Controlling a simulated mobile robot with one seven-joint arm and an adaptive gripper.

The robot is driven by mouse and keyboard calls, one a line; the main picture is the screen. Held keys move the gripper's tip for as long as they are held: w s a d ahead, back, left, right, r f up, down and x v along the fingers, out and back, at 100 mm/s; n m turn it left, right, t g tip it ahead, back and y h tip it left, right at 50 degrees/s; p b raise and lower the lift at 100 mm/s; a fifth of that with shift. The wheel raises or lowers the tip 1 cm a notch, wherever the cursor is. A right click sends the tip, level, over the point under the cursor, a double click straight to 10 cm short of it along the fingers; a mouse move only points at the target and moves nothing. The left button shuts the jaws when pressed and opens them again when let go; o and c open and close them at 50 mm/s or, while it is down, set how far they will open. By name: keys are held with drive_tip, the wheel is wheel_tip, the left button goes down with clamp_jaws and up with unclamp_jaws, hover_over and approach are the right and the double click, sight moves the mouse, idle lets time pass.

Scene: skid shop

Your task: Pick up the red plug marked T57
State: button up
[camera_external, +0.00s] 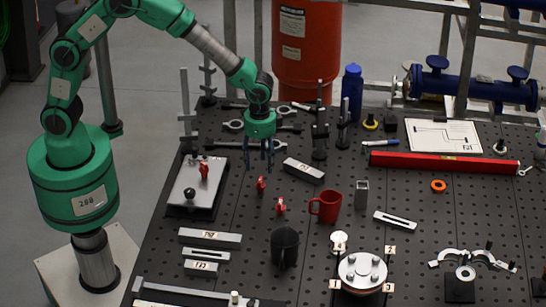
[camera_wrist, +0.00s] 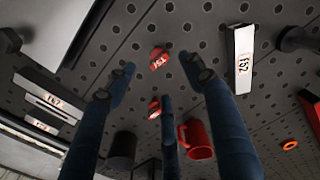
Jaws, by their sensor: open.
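Two small red plugs stand on the dark perforated table below my gripper. The farther plug (camera_external: 261,186) also shows near the middle of the wrist view (camera_wrist: 158,60), with a white label that seems to start with T5; its last character is unclear. The nearer plug (camera_external: 280,207) shows lower in the wrist view (camera_wrist: 153,107), its label too small to read. A third red plug (camera_external: 204,171) stands on the light plate at left. My gripper (camera_external: 258,166) is open and empty, above and slightly behind the farther plug. Its blue fingers (camera_wrist: 158,80) spread around that plug's image without touching it.
A red mug (camera_external: 326,207) and a black cup (camera_external: 285,247) stand close to the plugs. A labelled metal block (camera_external: 303,170) lies to their right. The plate (camera_external: 188,198) with a black knob is at left. Several metal blocks (camera_external: 210,238) lie in front.

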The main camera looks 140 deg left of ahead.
sight(260, 179)
drive_tip(key=shift+f, duration=1.7)
drive_tip(key=shift+f+b, duration=0.5)
drive_tip(key=shift+f, duration=2.1)
drive_tip(key=c, duration=1.3)
drive_tip(key=shift+r+p, duration=0.6)
drive_tip(key=shift+r, duration=4.45)
